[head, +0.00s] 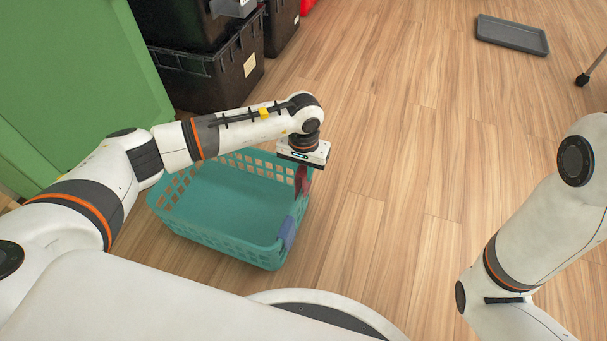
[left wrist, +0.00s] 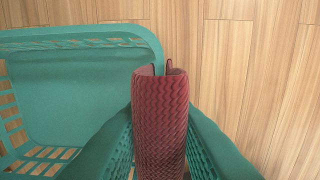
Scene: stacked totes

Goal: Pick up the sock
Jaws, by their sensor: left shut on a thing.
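The sock (left wrist: 160,125) looks dark red and ribbed, and it fills the lower middle of the left wrist view. In the head view it shows as a small red patch (head: 302,182) at the right rim of a teal basket (head: 215,243). My left gripper (head: 303,166) is over that rim, pointing down, and is shut on the sock. My right gripper is out of view.
A blue-grey piece (head: 287,232) lies at the basket's right rim, nearer to me. Black totes (head: 215,70) are stacked behind, beside a green panel (head: 80,80). A grey tray (head: 512,35) lies at the far right. The wooden floor (head: 400,170) right of the basket is clear.

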